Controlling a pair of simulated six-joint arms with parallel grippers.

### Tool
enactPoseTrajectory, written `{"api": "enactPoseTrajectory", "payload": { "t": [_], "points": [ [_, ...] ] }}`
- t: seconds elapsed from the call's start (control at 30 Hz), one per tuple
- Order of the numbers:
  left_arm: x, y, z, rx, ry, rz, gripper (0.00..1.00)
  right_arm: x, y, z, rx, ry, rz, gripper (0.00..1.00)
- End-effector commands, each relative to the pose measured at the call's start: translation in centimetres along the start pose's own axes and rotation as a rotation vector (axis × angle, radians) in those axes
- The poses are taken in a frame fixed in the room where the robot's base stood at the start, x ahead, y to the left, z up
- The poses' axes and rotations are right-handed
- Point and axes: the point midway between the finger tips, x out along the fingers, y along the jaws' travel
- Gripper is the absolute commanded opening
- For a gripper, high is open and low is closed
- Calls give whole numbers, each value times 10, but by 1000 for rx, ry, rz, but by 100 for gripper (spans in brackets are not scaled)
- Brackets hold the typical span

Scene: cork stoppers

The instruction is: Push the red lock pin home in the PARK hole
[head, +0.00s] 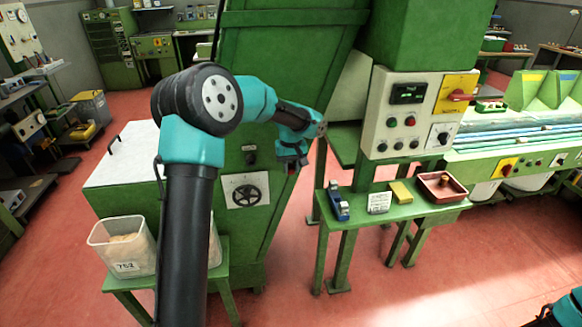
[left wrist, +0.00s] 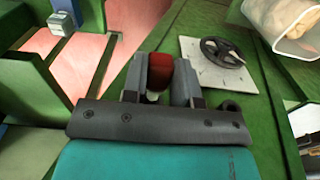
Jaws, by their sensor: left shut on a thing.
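The red lock pin (left wrist: 158,72) shows in the left wrist view as a red, rounded piece between the two grey fingers. My left gripper (left wrist: 160,82) is shut on it. In the head view my left gripper (head: 291,165) hangs in front of the tall green machine, to the right of its handwheel. No PARK lettering is readable. Only a piece of my right arm shows at the bottom right of the head view.
The black handwheel (head: 246,195) is on a white plate on the green machine (head: 285,60). A control panel (head: 412,115) stands to the right, above a green bench with a red tray (head: 442,198) and small items. A white bin (head: 122,246) stands at lower left.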

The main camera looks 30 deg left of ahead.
Motion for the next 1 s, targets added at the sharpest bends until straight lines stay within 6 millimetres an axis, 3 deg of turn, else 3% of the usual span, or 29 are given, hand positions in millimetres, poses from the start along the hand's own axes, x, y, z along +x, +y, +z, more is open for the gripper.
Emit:
{"api": "enactPoseTrajectory", "payload": {
  "t": [1.0],
  "points": [
    [0,0,-8,-1,1,1,3,0,0,0,0,0,0,40]
  ]
}}
